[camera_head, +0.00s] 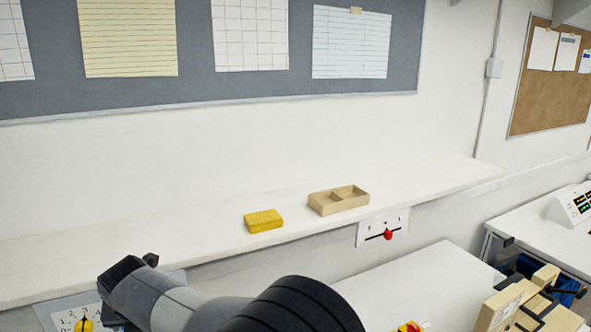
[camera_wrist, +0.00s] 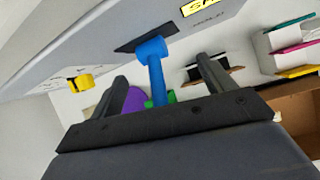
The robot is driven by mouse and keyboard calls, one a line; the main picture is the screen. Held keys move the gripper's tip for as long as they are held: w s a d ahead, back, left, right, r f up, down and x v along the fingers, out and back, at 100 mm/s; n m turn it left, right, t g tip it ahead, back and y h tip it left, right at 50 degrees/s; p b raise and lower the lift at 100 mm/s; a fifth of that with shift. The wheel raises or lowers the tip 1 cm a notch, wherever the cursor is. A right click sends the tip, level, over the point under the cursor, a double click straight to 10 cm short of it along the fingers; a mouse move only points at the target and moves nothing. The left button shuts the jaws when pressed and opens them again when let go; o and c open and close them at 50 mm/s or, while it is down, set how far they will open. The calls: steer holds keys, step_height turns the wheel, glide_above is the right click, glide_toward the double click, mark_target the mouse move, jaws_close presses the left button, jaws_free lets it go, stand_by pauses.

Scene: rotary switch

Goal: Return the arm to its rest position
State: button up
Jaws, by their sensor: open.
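My gripper (camera_wrist: 162,70) shows in the wrist view with its two dark fingers spread apart. A blue lever or handle (camera_wrist: 153,62) rises from a dark slot on a grey panel and appears between the fingers in the picture; I cannot tell how far it is from them. I see nothing gripped. A yellow knob (camera_wrist: 79,82) sits on a marked white plate left of the fingers. In the head view a yellow knob (camera_head: 84,325) on a numbered panel (camera_head: 66,318) is partly cut off at the bottom left. My arm crosses the lower left there, and its gripper cannot be made out.
A white shelf (camera_head: 130,232) bears a yellow block (camera_head: 263,220) and a wooden divided tray (camera_head: 322,207). A red slider (camera_head: 388,235) is on the wall plate below. A purple round thing (camera_wrist: 134,98) lies behind the fingers. A wooden fixture (camera_head: 505,310) stands at bottom right.

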steer(key=shift+s+r, duration=0.1)
stand_by(0.4)
steer(key=b+v, duration=0.3)
steer(key=v, duration=0.8)
steer(key=p+x, duration=0.3)
steer(key=x, duration=0.8)
steer(key=shift+f, duration=0.2)
steer(key=f+t+y+b, duration=0.1)
steer(key=t+b, duration=0.1)
steer(key=b, duration=0.2)
steer(key=shift+f, duration=0.1)
